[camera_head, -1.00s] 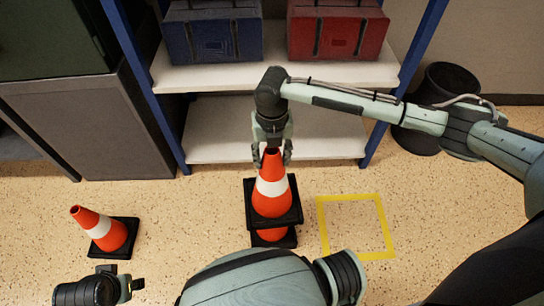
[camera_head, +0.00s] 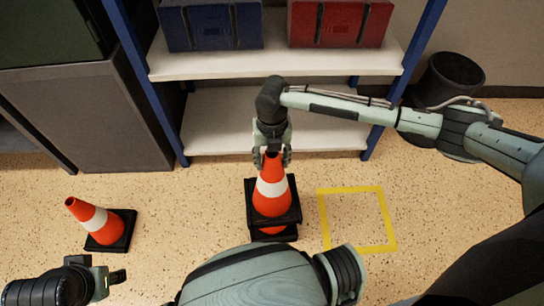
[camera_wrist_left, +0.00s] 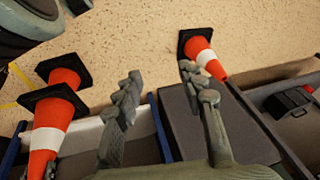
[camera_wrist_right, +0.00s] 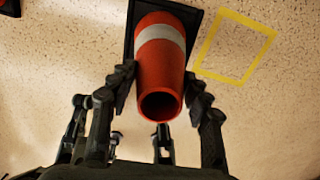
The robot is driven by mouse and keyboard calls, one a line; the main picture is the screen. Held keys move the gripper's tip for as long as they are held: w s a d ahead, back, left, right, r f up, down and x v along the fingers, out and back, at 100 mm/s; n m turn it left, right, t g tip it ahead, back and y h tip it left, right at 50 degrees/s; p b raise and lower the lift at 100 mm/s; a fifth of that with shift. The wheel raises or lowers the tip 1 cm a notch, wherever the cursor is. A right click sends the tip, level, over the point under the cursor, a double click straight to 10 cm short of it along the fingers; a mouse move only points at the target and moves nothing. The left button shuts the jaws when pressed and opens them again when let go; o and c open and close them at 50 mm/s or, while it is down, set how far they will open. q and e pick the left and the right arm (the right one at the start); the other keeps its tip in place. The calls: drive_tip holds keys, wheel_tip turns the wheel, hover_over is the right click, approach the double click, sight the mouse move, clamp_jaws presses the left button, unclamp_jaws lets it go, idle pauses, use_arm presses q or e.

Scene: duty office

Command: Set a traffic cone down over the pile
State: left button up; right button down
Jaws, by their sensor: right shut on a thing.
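An orange cone with a white band and black base (camera_head: 272,197) is held upright by my right gripper (camera_head: 272,160), shut on its top. It is above and partly around a lower cone (camera_head: 272,230) standing on the floor. In the left wrist view the held cone (camera_wrist_left: 45,140) and lower cone (camera_wrist_left: 66,78) show a gap between their bases. Most of the lower cone is hidden in the head view. The held cone also fills the middle of the right wrist view (camera_wrist_right: 160,65). My left gripper (camera_head: 118,277) is open and empty, its fingers apart in its wrist view (camera_wrist_left: 165,95).
Another cone (camera_head: 95,220) stands alone on the floor at left. A yellow taped square (camera_head: 384,220) on the floor to the right is empty. Behind are a shelf (camera_head: 225,125) with a blue case (camera_head: 210,25) and red case (camera_head: 340,22), and a black bin (camera_head: 445,85).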

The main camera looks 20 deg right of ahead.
drive_tip(key=shift+f+b, duration=0.5)
drive_tip(key=shift+f, duration=0.75)
drive_tip(key=shift+f+b, duration=0.4)
drive_tip(key=shift+f, duration=0.75)
drive_tip(key=shift+f+b, duration=0.4)
drive_tip(key=shift+f, duration=0.05)
drive_tip(key=shift+f+b, duration=0.3)
drive_tip(key=shift+f, duration=0.6)
use_arm(q)
drive_tip(key=w+d+r+m+t+h+b, duration=0.2)
drive_tip(key=w+d+r+t+h, duration=0.4)
drive_tip(key=w+d+r+t, duration=0.5)
drive_tip(key=shift+w+d+r+t, duration=0.4)
drive_tip(key=shift+w+d+r, duration=0.9)
drive_tip(key=shift+d+r, duration=1.25)
use_arm(e)
drive_tip(key=shift+f, duration=1.6)
